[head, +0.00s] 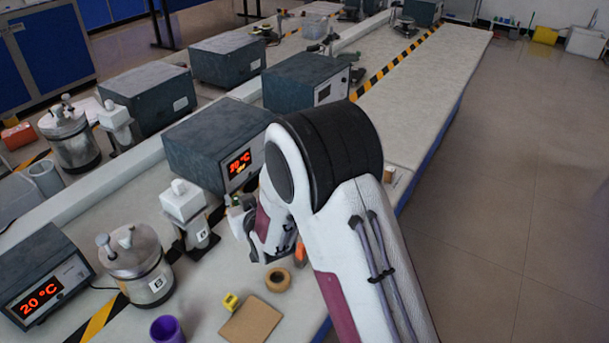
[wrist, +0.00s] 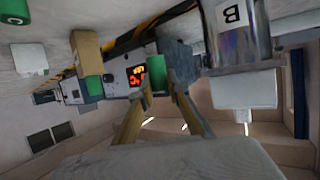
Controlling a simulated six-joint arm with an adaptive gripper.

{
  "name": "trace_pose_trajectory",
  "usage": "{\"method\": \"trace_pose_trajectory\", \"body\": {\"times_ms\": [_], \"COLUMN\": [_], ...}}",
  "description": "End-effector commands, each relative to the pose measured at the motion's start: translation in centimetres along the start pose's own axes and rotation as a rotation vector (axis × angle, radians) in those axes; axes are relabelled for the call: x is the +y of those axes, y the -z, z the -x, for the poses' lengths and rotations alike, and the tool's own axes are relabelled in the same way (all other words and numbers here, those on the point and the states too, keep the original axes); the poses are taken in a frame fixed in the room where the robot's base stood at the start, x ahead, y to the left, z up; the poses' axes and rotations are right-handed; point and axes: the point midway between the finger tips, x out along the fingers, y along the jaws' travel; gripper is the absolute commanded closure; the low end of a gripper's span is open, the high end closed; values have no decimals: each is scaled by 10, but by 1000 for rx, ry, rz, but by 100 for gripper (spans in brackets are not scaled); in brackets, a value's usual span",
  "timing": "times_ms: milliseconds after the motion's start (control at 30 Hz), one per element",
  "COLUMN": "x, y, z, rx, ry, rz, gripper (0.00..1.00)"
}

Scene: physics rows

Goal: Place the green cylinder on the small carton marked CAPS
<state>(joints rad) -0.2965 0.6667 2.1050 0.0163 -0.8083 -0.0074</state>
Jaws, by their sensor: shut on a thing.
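In the wrist view my gripper (wrist: 160,84) is shut on a green cylinder (wrist: 148,97), which sits between the two fingers. In the head view my gripper (head: 272,248) hangs over the bench, and my arm hides most of it; the held cylinder cannot be made out there. A tan block-like thing (wrist: 87,50), possibly a carton, shows left of the fingers in the wrist view, apart from them. A small tan box (head: 389,174) shows beside my arm in the head view. I cannot read CAPS on either.
A tan tape ring (head: 278,280), an orange object (head: 300,254), a yellow block (head: 231,301), a flat brown board (head: 251,321) and a purple cup (head: 167,330) are near the front. A metal pot marked B (head: 138,265) and a lit grey instrument (head: 215,143) stand left of my gripper.

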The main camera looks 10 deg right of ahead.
Motion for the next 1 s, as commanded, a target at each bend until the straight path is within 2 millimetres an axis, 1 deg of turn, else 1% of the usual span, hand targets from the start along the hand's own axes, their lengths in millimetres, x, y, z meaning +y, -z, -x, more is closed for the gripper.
{"method": "trace_pose_trajectory", "body": {"times_ms": [133, 233, 367, 800, 900, 1000], "x": [27, 51, 89, 228, 256, 274], "y": [-2, 4, 16, 59, 70, 78], "z": [-1, -4, -11, -28, -30, -32], "rx": [0, 2, 4, 1, 2, 0], "ry": [-37, -69, -110, -235, -255, -266], "rz": [-14, -27, -43, -91, -98, -102], "gripper": [100, 100, 100, 100, 100, 100]}}
